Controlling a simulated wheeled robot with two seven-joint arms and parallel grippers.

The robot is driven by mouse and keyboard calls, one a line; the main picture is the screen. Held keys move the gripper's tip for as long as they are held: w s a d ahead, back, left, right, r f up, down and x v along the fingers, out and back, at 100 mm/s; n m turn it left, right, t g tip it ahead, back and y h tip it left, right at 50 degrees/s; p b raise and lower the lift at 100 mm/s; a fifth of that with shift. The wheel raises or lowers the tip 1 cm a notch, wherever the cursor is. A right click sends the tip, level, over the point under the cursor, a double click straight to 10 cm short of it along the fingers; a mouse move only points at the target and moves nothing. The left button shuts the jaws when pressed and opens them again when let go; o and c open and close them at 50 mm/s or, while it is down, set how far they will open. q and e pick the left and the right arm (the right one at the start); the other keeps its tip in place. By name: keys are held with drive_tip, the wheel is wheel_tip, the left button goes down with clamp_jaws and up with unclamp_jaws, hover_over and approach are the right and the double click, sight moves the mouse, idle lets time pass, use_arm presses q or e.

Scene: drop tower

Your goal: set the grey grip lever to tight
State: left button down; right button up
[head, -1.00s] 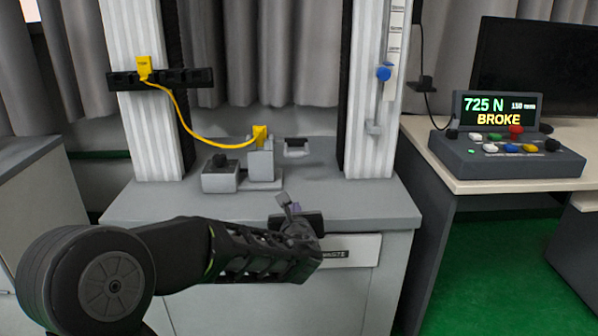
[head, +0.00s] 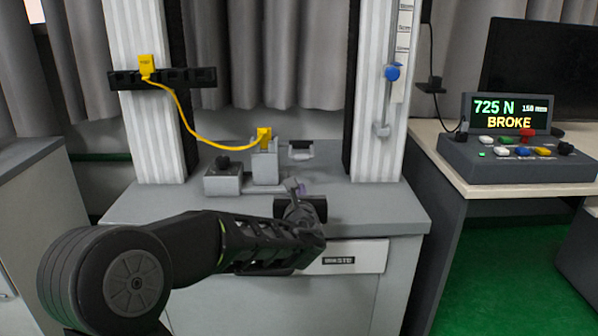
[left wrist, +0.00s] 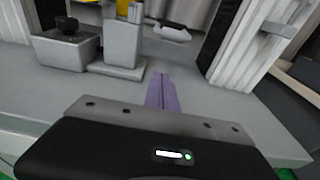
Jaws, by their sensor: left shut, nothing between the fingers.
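A small grey lever-like handle (head: 300,150), which looks like the grip lever, lies at the back of the grey tower base, right of the grey clamp block (head: 265,165). It also shows in the left wrist view (left wrist: 168,31), beyond my fingers. I cannot read its setting. My left gripper (head: 293,186) is over the front part of the base, short of the handle and apart from it. In the left wrist view its purple-grey fingers (left wrist: 161,92) are shut and empty, pointing towards the handle's side of the base. My right gripper is in neither view.
A grey box with a black knob (head: 222,178) stands left of the clamp block. A yellow cable (head: 190,125) runs from the crossbar (head: 190,78) to the block. White columns flank the base. A console (head: 515,140) reading "725 N" and "BROKE" sits on the right desk.

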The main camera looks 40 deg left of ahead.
use_arm(q)
drive_tip(key=b+x, duration=0.1)
drive_tip(key=x, duration=0.6)
drive_tip(key=shift+f, duration=0.2)
drive_tip(key=r, duration=0.3)
drive_tip(key=shift+s+d+r, duration=0.15)
drive_tip(key=shift+s+d, duration=0.05)
drive_tip(key=shift+s, duration=0.1)
drive_tip(key=shift+d+r, duration=0.1)
drive_tip(key=shift+r, duration=0.4)
